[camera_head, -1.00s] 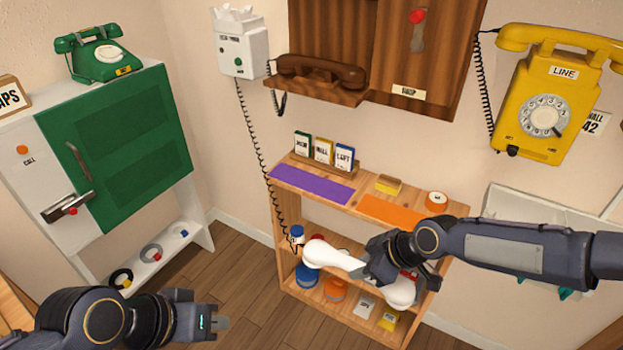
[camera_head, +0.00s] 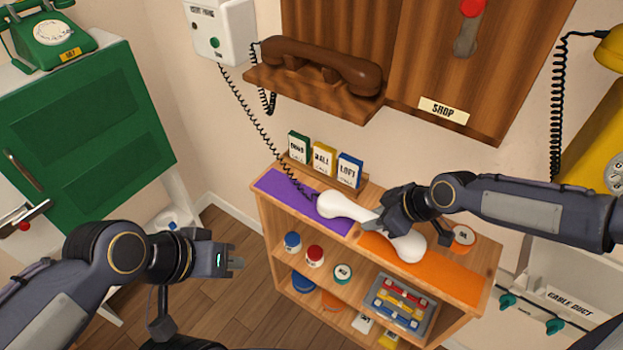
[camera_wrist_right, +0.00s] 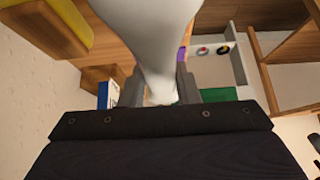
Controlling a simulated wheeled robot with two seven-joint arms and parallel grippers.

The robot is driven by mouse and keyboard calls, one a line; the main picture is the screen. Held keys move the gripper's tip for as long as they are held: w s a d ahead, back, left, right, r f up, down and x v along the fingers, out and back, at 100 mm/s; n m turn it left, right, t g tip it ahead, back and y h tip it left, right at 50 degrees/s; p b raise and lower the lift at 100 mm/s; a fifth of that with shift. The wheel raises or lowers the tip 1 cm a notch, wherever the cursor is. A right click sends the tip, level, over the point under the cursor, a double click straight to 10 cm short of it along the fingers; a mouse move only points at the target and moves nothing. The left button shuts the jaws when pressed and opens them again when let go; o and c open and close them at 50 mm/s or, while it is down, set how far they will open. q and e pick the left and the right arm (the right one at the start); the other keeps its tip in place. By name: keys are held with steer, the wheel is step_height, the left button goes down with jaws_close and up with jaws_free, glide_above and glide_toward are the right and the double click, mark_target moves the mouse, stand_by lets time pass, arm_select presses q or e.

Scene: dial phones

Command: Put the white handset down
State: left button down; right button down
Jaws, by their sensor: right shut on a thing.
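The white handset (camera_head: 345,206) is gripped at its middle by my right gripper (camera_head: 385,222). It lies roughly level over the shelf top, one end over the purple mat (camera_head: 290,198) and the other over the orange mat (camera_head: 450,268). I cannot tell whether it touches the shelf. In the right wrist view the handset (camera_wrist_right: 150,40) passes between the fingers of the right gripper (camera_wrist_right: 160,90). Its coiled cord runs up to the white wall phone (camera_head: 222,32). My left gripper (camera_head: 232,263) is empty at the lower left, away from the shelf; its finger gap is unclear.
Cards in a wooden holder (camera_head: 352,195) stand at the back of the shelf top. An orange-and-white roll (camera_head: 463,238) is on the right. Jars and a tray (camera_head: 400,303) fill the lower shelves. A brown handset (camera_head: 320,65) rests on a wall bracket above.

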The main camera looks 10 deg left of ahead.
mark_target(324, 194)
steer(key=w+a, duration=0.1)
steer(key=a, duration=0.3)
steer(key=w+a, duration=0.2)
steer(key=a, duration=0.2)
steer(key=w+a, duration=0.2)
steer(key=a, duration=0.5)
steer(key=w+a, duration=0.1)
steer(key=a, duration=0.1)
steer(key=shift+w+a, duration=0.1)
steer(key=shift+w, duration=0.1)
steer(key=shift+f, duration=0.7)
steer(key=shift+f, duration=0.2)
steer(key=c, duration=1.1)
jaws_free()
